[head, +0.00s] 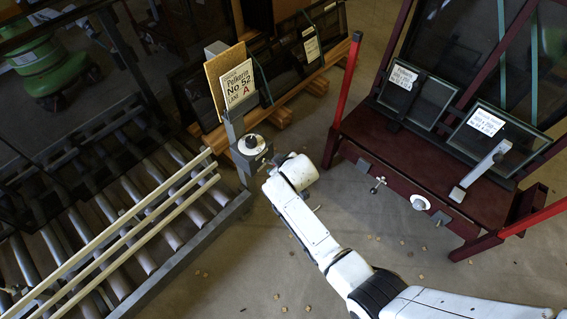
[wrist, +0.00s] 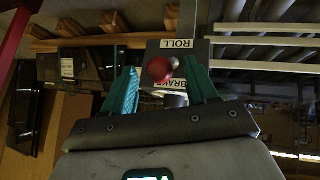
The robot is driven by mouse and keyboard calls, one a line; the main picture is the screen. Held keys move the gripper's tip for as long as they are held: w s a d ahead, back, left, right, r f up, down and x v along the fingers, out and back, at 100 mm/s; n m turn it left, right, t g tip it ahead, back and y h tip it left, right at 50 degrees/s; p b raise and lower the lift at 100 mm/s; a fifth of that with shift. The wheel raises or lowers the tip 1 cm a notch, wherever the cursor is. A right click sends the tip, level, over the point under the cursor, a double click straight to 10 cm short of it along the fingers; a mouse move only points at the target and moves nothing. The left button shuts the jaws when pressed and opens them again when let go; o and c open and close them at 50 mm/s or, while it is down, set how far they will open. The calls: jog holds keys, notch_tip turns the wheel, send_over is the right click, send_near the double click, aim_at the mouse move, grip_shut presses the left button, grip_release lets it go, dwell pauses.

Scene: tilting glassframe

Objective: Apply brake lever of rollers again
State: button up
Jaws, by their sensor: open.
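The roller conveyor (head: 149,256) fills the left of the head view. A grey post with a box and a round white piece (head: 251,145) stands at its right end. In the wrist view a grey plate (wrist: 204,50) carries the labels ROLL and BRAKE. The brake lever's red ball knob (wrist: 160,69) shows in front of it, partly over the BRAKE label. I cannot tell which end the lever is at. My gripper (wrist: 160,76) is open, its teal fingers either side of the knob with gaps. In the head view my gripper is by the post, its fingers mostly hidden.
Pale rails (head: 120,232) run across the rollers. A dark red frame stand (head: 432,160) with glass panes and a small lever (head: 377,185) is at the right. Floor between is open, with small scraps.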

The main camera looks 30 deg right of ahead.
jog(key=p+v, duration=0.1)
jog(key=v, duration=0.5)
jog(key=shift+p, duration=0.35)
jog(key=shift+r, duration=0.15)
jog(key=s+d+r+m+g+p, duration=0.1)
jog(key=s+r+g+p, duration=0.1)
jog(key=s+r, duration=0.4)
jog(key=s+d+r+m+g+p, duration=0.1)
jog(key=s+r+p, duration=0.4)
jog(key=s, duration=1)
jog(key=s+d+r+m+g+p, duration=0.1)
jog(key=s+r+g+p, duration=0.2)
jog(key=s+r, duration=0.5)
jog(key=s+p, duration=0.1)
jog(key=s, duration=0.2)
jog(key=shift+s+m+g+y, duration=0.25)
jog(key=shift+m+g+y, duration=0.05)
jog(key=shift+m+g, duration=0.1)
